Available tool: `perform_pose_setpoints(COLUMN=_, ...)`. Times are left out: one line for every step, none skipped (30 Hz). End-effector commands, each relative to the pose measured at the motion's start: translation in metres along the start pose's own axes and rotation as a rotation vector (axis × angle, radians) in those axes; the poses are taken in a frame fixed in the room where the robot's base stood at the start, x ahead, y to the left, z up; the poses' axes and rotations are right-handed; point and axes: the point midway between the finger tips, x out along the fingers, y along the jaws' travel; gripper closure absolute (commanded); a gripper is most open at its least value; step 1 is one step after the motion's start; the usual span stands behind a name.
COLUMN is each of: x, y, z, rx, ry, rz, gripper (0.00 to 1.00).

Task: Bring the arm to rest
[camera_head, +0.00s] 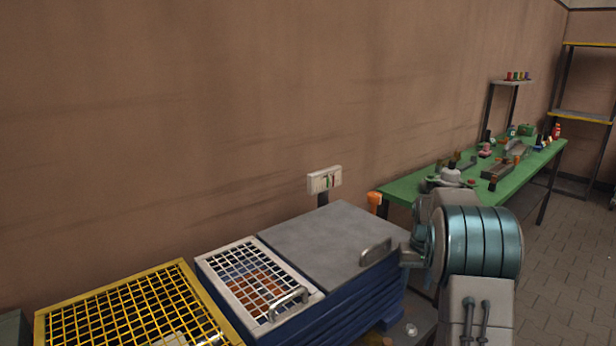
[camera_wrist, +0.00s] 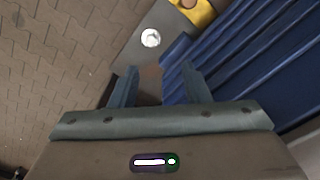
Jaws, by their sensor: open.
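My arm (camera_head: 478,245) shows at the lower right in the head view, folded beside the blue cabinet with the grey lid. My gripper (camera_wrist: 158,72) shows in the wrist view with its two dark fingers apart and nothing between them. It points down past the cabinet's ribbed blue side (camera_wrist: 250,55), over a grey ledge and the paved floor. The gripper's fingers cannot be made out in the head view.
The cabinet has a grey lid (camera_head: 330,240) and a white grated hatch (camera_head: 258,282). A yellow-framed grid (camera_head: 135,312) lies left of it. A green bench (camera_head: 520,172) with several parts stands behind my arm. Tiled floor (camera_head: 570,265) is clear at the right.

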Motion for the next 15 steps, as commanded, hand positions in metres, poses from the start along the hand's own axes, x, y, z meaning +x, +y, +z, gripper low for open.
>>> perform_pose_setpoints(x=-0.022, y=-0.008, z=0.01, rx=-0.006, ry=0.011, rz=-0.002, gripper=0.57)
perform_pose_setpoints(x=-0.031, y=-0.013, z=0.016, rx=-0.008, ry=0.018, rz=-0.003, gripper=0.57)
perform_pose_setpoints(x=-0.043, y=-0.018, z=0.025, rx=-0.01, ry=0.025, rz=-0.004, gripper=0.57)
perform_pose_setpoints(x=-0.053, y=-0.023, z=0.032, rx=-0.012, ry=0.032, rz=-0.005, gripper=0.57)
perform_pose_setpoints(x=-0.062, y=-0.028, z=0.04, rx=-0.015, ry=0.038, rz=-0.006, gripper=0.57)
perform_pose_setpoints(x=-0.075, y=-0.034, z=0.052, rx=-0.02, ry=0.045, rz=-0.007, gripper=0.57)
perform_pose_setpoints(x=-0.084, y=-0.039, z=0.06, rx=-0.023, ry=0.052, rz=-0.008, gripper=0.57)
perform_pose_setpoints(x=-0.092, y=-0.043, z=0.07, rx=-0.025, ry=0.059, rz=-0.009, gripper=0.57)
perform_pose_setpoints(x=-0.103, y=-0.049, z=0.082, rx=-0.028, ry=0.067, rz=-0.01, gripper=0.57)
perform_pose_setpoints(x=-0.111, y=-0.053, z=0.091, rx=-0.032, ry=0.073, rz=-0.01, gripper=0.57)
perform_pose_setpoints(x=-0.119, y=-0.058, z=0.101, rx=-0.036, ry=0.079, rz=-0.011, gripper=0.57)
perform_pose_setpoints(x=-0.129, y=-0.062, z=0.114, rx=-0.04, ry=0.088, rz=-0.012, gripper=0.57)
perform_pose_setpoints(x=-0.135, y=-0.066, z=0.124, rx=-0.043, ry=0.095, rz=-0.012, gripper=0.57)
perform_pose_setpoints(x=-0.141, y=-0.07, z=0.134, rx=-0.047, ry=0.102, rz=-0.013, gripper=0.57)
perform_pose_setpoints(x=-0.149, y=-0.075, z=0.148, rx=-0.053, ry=0.11, rz=-0.014, gripper=0.57)
